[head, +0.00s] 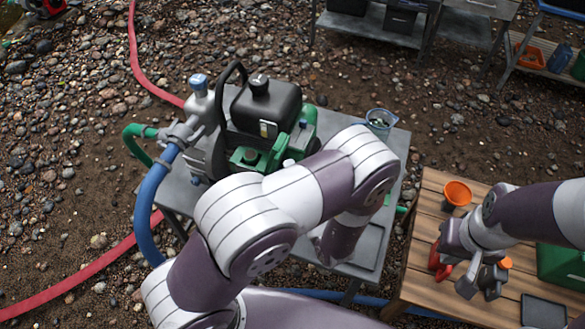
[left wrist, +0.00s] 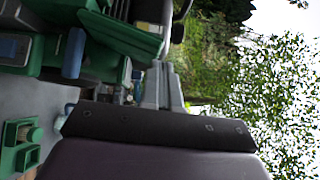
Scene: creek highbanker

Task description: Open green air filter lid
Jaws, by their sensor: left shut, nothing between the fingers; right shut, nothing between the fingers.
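The engine pump, with a black tank (head: 266,105) and green housing (head: 303,125), stands on a grey metal table. In the left wrist view, a green plate-like part (left wrist: 122,37), which looks like the air filter lid, sits tilted on the green body. I cannot tell how far it stands open. My left gripper (left wrist: 165,88) shows in the left wrist view with its grey fingers shut and empty, close beside the green part; contact is unclear. In the head view my left arm hides it. My right gripper (head: 482,281) is shut and empty over the wooden table.
The wooden table (head: 428,205) holds an orange cup (head: 457,194), a red object (head: 439,262) and a green box (head: 562,266). A clear container (head: 379,121) stands at the metal table's (head: 398,150) back corner. A blue hose (head: 150,205) and red hose (head: 75,292) run left.

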